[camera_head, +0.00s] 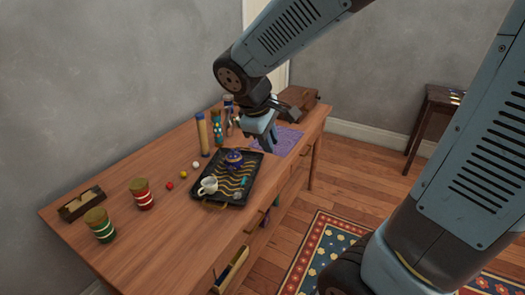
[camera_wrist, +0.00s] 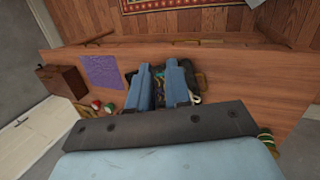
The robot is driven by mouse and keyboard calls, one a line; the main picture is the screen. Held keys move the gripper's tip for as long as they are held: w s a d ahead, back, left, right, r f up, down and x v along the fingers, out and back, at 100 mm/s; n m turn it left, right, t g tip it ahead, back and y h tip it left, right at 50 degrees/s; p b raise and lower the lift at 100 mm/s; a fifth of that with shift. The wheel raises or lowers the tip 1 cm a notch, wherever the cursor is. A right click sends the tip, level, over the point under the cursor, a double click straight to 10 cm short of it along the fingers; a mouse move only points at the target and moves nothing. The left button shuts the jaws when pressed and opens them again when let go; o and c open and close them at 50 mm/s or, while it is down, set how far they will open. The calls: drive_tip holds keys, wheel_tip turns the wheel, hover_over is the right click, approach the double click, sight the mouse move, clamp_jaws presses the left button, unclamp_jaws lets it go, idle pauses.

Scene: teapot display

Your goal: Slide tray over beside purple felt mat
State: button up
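The black tray (camera_head: 222,203) with a wavy gold pattern lies on the wooden table. It carries a blue-and-gold teapot (camera_head: 234,160) and a white cup (camera_head: 208,185). The purple felt mat (camera_head: 288,141) lies flat beyond the tray's far end, with my gripper partly in front of it. The mat (camera_wrist: 101,71) is left of my fingers in the wrist view. My gripper (camera_head: 269,146) points down near the tray's far end, beside the mat. In the wrist view my gripper (camera_wrist: 158,68) has its two blue fingers apart and hides much of the tray; I see no grasp.
Tall cylinders (camera_head: 202,134) stand behind the tray. A wooden box (camera_head: 298,97) stands beyond the mat. The table's front edge runs close along the tray.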

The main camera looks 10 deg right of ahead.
drive_tip(key=s+d+r+m+t+y, duration=0.3)
drive_tip(key=s+d+r+m, duration=0.5)
drive_tip(key=s+r+m, duration=0.1)
drive_tip(key=shift+s+d+r+m+y, duration=0.15)
drive_tip(key=shift+s+d+m+y, duration=0.25)
drive_tip(key=shift+s, duration=0.5)
drive_tip(key=shift+a, duration=0.15)
